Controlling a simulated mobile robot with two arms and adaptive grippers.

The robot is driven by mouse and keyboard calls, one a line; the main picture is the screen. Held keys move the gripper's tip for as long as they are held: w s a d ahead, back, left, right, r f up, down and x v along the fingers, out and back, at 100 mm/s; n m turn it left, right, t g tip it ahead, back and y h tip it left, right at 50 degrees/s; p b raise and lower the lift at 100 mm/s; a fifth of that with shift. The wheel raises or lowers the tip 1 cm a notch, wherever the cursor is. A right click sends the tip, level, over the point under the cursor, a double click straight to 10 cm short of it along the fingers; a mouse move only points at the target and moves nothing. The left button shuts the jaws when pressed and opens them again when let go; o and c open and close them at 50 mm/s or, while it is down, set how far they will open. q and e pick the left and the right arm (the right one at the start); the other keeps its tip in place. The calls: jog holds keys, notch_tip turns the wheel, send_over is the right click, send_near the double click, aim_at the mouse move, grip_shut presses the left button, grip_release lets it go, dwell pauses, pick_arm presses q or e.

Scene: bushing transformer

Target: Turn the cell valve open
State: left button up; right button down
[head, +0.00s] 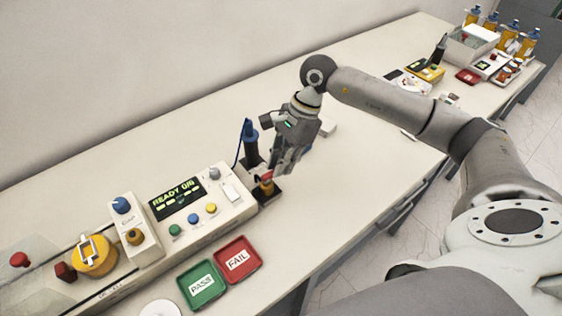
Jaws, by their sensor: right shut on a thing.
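A small valve-like piece with a red top and orange body (267,187), apparently the cell valve, stands on a black base at the right end of the white instrument. My right gripper (272,172) reaches down from above, its fingers closed at the red top, which they partly cover. I cannot tell the valve's turn position from here. A dark upright cylinder with a blue top (250,133) stands just behind it to the left. My left gripper is out of view.
The white instrument (225,210) shows "READY" on its display. A green PASS tray (217,301) and a red FAIL tray (248,273) lie in front. A yellow round unit (93,268) is at left. Boxes and yellow bottles (508,38) stand at the far right. The mid-right bench is mostly clear.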

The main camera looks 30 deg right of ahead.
jog(key=shift+s+f+m+t+b, duration=0.2)
jog(key=shift+s+m+t+b, duration=0.1)
jog(key=shift+m+b, duration=0.35)
jog(key=m+t+b, duration=0.1)
jog(key=m+b, duration=0.1)
jog(key=s+m+b, duration=0.1)
jog(key=m+b, duration=0.1)
jog(key=b, duration=0.1)
jog(key=s+a+m+t+h+b, duration=0.1)
jog(key=m+b, duration=0.1)
jog(key=m, duration=0.1)
jog(key=shift+s+t, duration=0.25)
jog(key=shift+t, duration=0.05)
jog(key=m+b, duration=0.1)
jog(key=m, duration=0.1)
jog(key=s+a+m+t+h+b, duration=0.1)
jog(key=m+b, duration=0.1)
jog(key=shift+a+r+m+b, duration=0.15)
jog(key=shift+m+b, duration=0.1)
jog(key=shift+b, duration=0.05)
jog(key=shift+s+a+r+m+t+h+b, duration=0.15)
jog(key=shift+a+m+h+b, duration=0.15)
jog(key=shift+m, duration=0.45)
jog(key=shift+s+a+f+m+t+h+b, duration=0.1)
jog(key=shift+a+m+h+b, duration=0.15)
jog(key=shift+m, duration=0.45)
jog(key=shift+s+a+r+m+t+h+b, duration=0.1)
jog(key=shift+a+m+t+h+b, duration=0.2)
jog(key=shift+m, duration=0.45)
jog(key=shift+d, duration=0.1)
